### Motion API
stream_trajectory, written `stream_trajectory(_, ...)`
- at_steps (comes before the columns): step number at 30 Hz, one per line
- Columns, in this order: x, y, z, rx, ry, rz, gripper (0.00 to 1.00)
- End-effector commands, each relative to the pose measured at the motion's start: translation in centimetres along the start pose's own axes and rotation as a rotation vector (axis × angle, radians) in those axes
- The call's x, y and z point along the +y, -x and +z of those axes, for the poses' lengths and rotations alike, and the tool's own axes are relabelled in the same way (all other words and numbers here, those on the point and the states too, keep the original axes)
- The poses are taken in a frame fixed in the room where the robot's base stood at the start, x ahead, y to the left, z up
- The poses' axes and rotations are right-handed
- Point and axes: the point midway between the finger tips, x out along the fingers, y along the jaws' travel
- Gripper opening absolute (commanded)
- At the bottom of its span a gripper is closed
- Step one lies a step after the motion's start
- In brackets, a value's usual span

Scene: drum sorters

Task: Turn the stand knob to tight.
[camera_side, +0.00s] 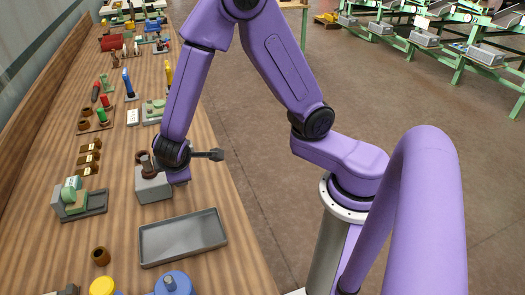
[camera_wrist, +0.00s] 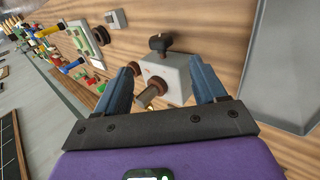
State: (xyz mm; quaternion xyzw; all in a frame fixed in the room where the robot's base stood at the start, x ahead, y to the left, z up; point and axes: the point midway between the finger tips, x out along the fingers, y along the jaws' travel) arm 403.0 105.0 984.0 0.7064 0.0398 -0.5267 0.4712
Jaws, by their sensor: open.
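A brown round knob (camera_wrist: 153,91) sticks out toward the wrist camera, and a dark knob-like part (camera_wrist: 160,43) stands at the block's far side. I cannot tell which of these is the stand knob, and no tight mark is readable. My gripper (camera_wrist: 163,66) is open, its two blue-grey fingers on either side of the block and brown knob, with gaps visible. In the side view my wrist partly hides the block.
An empty grey tray (camera_side: 150,251) lies in front of the block. A green-and-grey fixture (camera_side: 98,203) stands to the left. Brown blocks (camera_side: 88,158) and a brown ring (camera_side: 101,256) are nearby.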

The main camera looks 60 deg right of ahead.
Motion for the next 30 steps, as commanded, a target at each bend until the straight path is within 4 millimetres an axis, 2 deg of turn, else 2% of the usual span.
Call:
stream_trajectory(6,0.0,3.6,-0.1,0.004,-0.002,0.0,0.7)
stream_trajectory(14,0.0,6.9,0.0,0.002,-0.001,-0.003,0.7)
stream_trajectory(30,-0.5,8.7,6.9,-0.018,0.08,-0.205,0.7)
